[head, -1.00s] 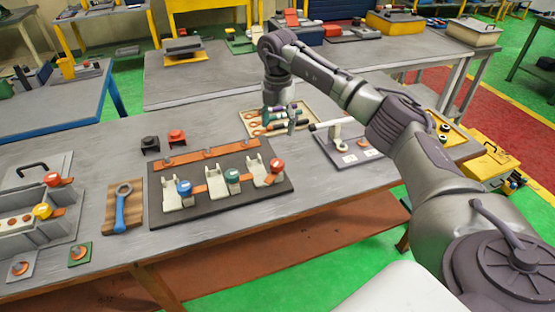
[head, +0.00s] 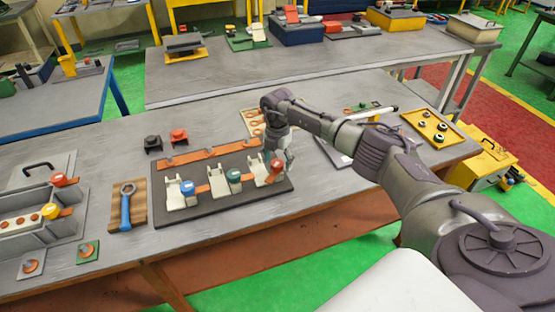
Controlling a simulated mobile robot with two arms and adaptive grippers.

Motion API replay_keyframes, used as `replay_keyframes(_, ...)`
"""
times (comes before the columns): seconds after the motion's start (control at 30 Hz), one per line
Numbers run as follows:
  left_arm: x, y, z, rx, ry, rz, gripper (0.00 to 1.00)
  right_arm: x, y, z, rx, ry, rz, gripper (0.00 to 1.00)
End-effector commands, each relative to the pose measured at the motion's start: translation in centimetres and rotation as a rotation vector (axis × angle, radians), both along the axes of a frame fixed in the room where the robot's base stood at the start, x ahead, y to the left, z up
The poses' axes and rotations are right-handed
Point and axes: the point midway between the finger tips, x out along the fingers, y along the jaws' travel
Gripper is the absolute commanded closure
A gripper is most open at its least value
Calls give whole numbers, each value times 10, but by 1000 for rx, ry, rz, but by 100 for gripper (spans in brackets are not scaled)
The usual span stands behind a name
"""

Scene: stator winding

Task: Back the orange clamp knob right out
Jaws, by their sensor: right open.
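A dark board (head: 215,211) holds three pale clamps in a row, with a blue knob (head: 187,187), a green knob (head: 234,175) and a red-orange knob (head: 276,165). The red-orange knob, on the right clamp, is the closest match there to an orange clamp knob. My right gripper (head: 279,173) is open, low over the right clamp and at the red-orange knob. I cannot tell whether the fingers touch it. A similar red-orange knob (head: 60,179) and a yellow knob (head: 48,211) stand on a grey fixture at the left. My left gripper is out of view.
A blue-handled wrench (head: 126,206) lies on a wooden block left of the board. Black (head: 153,144) and red (head: 179,136) parts stand behind the board. A yellow tray (head: 435,130) lies at the right. My right arm covers part of the table's right side.

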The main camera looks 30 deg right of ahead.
Motion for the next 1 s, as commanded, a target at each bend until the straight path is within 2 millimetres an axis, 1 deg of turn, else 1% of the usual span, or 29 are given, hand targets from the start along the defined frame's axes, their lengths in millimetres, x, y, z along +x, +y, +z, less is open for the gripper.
replay_keyframes(0.13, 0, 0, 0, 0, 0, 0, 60, 0, 0, 0, 0, 0, 0, 31)
replay_keyframes(0.17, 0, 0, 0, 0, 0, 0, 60, 0, 0, 0, 0, 0, 0, 34)
replay_keyframes(0.3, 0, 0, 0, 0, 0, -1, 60, 0, 0, 0, 0, 0, 0, 57)
replay_keyframes(0.5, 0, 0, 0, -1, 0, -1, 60, 0, 0, 0, 0, -1, 0, 89)
replay_keyframes(0.77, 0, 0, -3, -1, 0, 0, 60, 0, 0, 0, 0, -1, 26, 90)
replay_keyframes(1.0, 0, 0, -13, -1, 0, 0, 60, 1, -1, -1, -2, -3, 146, 90)
